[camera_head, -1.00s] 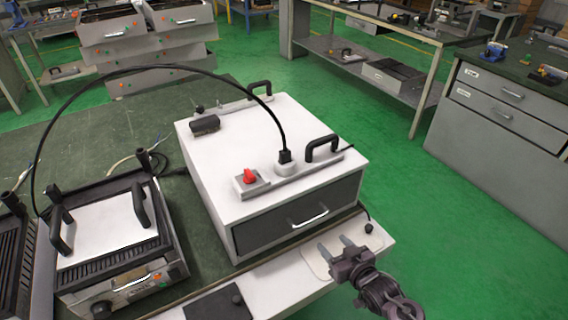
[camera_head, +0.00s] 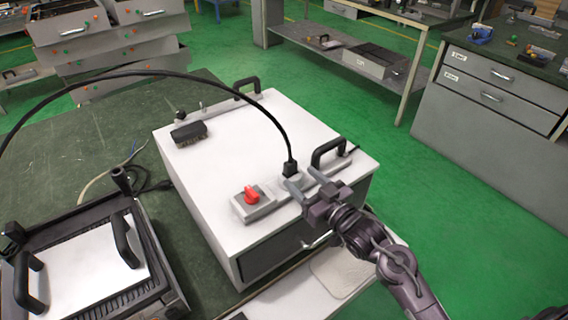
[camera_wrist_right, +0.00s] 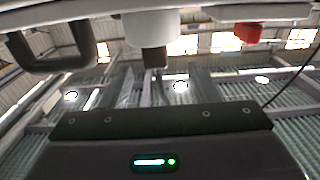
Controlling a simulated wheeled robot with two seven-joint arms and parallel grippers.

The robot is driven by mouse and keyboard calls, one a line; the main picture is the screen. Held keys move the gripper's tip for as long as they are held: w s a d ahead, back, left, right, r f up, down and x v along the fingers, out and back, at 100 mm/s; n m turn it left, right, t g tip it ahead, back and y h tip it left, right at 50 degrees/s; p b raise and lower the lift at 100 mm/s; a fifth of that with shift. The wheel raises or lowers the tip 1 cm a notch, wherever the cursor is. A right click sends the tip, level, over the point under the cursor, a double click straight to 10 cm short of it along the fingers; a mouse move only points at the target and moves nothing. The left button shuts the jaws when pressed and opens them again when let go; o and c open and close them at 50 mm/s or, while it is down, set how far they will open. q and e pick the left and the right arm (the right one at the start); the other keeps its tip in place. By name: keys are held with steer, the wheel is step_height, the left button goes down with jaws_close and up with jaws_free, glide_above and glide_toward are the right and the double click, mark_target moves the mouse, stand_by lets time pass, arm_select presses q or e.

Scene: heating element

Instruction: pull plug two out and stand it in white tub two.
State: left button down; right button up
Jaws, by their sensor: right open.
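One black plug (camera_head: 290,168) with a thick black cable stands upright in a pale round socket (camera_head: 290,181) on top of a white box (camera_head: 222,160). No number shows on it, so I cannot tell whether it is plug two. My right gripper (camera_head: 305,183) is open, with its fingertips close in front of the socket and plug. In the right wrist view the plug (camera_wrist_right: 154,57) and socket (camera_wrist_right: 148,26) appear ahead, roughly between the blurred fingers; I cannot tell if they touch. My left gripper is out of view. I cannot make out any white tub.
A red switch (camera_head: 251,195) sits left of the socket, and a black handle (camera_head: 328,151) to its right. A black brush (camera_head: 189,132) lies on the box. The cable arches left over a grill (camera_head: 88,270). Open green floor (camera_head: 440,185) lies to the right.

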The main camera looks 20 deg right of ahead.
mark_target(293, 166)
steer(key=shift+w+a+r+p, duration=0.15)
steer(key=shift+w+r+p, duration=0.1)
steer(key=shift+w, duration=0.35)
steer(key=shift+w+a+r+p, duration=0.1)
steer(key=shift+w+r+p, duration=0.1)
steer(key=shift+w, duration=0.4)
steer(key=x, duration=0.4)
steer(key=shift+d+f+p, duration=0.1)
steer(key=shift+d+p, duration=0.05)
steer(key=shift+p, duration=0.2)
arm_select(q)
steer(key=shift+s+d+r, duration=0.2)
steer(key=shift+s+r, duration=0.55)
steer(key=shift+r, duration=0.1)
arm_select(e)
steer(key=c, duration=1)
